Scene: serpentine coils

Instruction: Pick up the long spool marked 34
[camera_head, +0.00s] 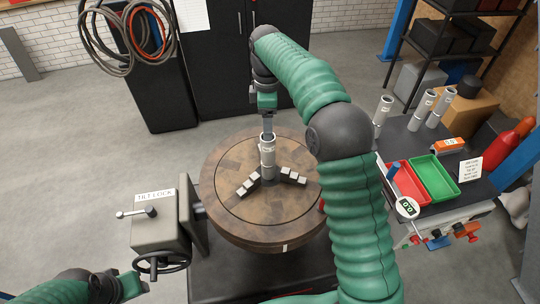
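A tall pale grey spool (267,160) stands upright at the middle of a round wooden turntable (225,220); its marking is too small to read. My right gripper (267,126) points down directly above its top end, at or very near it. Whether the fingers are closed on the spool is not clear. Three more grey spools stand on the right bench: one (382,112) at the left, and two (422,108) (441,106) close together; their numbers are not legible. My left gripper (140,288) is low at the left, partly cut off, its opening unclear.
A grey tilt-lock box (160,222) with a handwheel stands left of the turntable. Light blocks (293,177) lie around the spool's foot. The bench holds a red tray (405,182) and a green tray (432,177). My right arm hides part of the bench and turntable.

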